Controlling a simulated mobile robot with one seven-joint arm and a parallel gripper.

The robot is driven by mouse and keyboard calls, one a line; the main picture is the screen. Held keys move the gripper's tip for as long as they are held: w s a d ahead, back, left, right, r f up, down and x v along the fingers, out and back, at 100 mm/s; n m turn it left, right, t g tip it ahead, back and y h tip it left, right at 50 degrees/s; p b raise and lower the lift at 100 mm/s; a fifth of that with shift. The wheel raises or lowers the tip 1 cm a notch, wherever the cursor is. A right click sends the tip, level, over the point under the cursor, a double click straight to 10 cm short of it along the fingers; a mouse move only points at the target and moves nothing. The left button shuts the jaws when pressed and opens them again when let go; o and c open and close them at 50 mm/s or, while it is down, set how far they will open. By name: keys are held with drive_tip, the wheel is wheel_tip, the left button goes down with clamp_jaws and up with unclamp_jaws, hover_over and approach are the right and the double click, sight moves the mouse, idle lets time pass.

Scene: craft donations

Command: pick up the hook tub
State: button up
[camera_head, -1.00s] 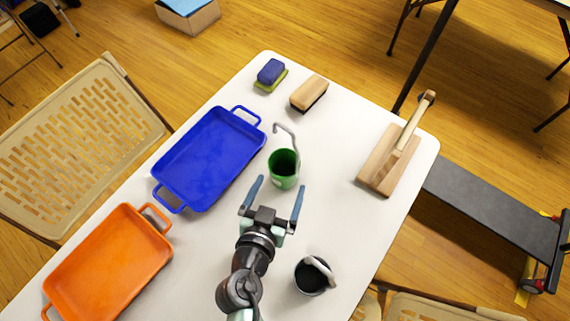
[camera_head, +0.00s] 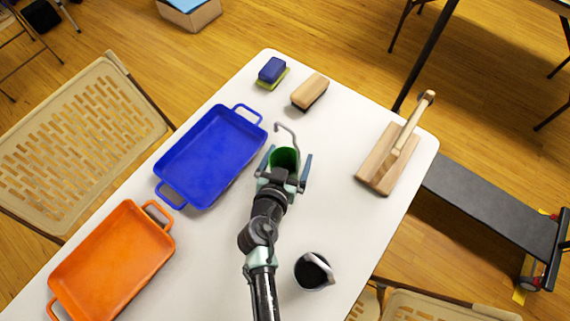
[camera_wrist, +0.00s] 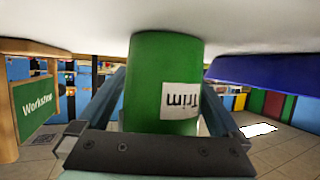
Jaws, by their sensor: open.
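The green tub (camera_head: 287,155), with a grey hooked rod (camera_head: 286,127) rising at its far side, stands upright on the white table. In the wrist view the green tub (camera_wrist: 150,75) appears upside down, with a white label reading "Trim". My gripper (camera_head: 286,163) is open, with one finger on each side of the tub. In the wrist view the fingers (camera_wrist: 160,95) flank the tub. I cannot tell whether they touch it. My gripper hides the near part of the tub in the head view.
A blue tray (camera_head: 208,160) lies close to the left of the tub, and an orange tray (camera_head: 112,262) is nearer. A dark cup (camera_head: 312,271) stands near right. A wooden board with a handle (camera_head: 385,165), a brush (camera_head: 310,90) and a blue block on a sponge (camera_head: 272,70) lie farther off.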

drive_tip(key=shift+r, duration=0.1)
drive_tip(key=c, duration=1.3)
